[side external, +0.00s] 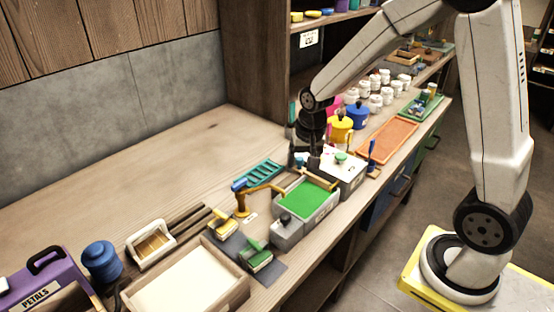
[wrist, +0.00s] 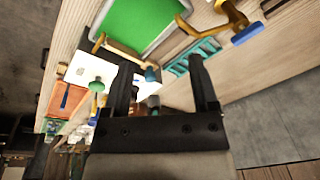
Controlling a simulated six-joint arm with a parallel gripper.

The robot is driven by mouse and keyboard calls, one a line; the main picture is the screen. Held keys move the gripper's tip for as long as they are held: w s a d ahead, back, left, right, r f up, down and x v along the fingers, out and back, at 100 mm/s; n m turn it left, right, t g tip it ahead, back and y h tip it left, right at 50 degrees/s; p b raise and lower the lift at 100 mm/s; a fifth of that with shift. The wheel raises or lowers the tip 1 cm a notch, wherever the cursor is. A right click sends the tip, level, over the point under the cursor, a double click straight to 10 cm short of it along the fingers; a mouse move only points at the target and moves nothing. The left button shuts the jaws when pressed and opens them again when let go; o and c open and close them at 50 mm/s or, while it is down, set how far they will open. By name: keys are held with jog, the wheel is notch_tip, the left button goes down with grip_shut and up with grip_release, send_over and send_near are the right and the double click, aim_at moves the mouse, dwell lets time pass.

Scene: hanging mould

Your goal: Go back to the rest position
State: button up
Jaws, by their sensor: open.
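My gripper (side external: 304,152) hangs over the bench beside the white box (side external: 345,180) with a green knob. In the wrist view my gripper (wrist: 160,62) has its two dark fingers spread apart, with nothing held between them. The white box (wrist: 78,68) and its green knob lie to the left of the fingers there. A grey tray with a green surface (side external: 306,196) stands nearer the camera, and its green surface (wrist: 130,22) also shows at the top of the wrist view. How far the fingertips are above the bench is hard to tell.
A teal rack (side external: 262,173) and a yellow-brown bracket with a blue end (side external: 243,200) stand close by. White jars (side external: 375,100), yellow and blue pots and an orange tray (side external: 388,140) are farther along. The bench toward the back wall is clear.

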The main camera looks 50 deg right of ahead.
jog(key=s+a+n, duration=0.6)
jog(key=s+n, duration=0.2)
jog(key=s, duration=0.3)
jog(key=shift+t, duration=0.4)
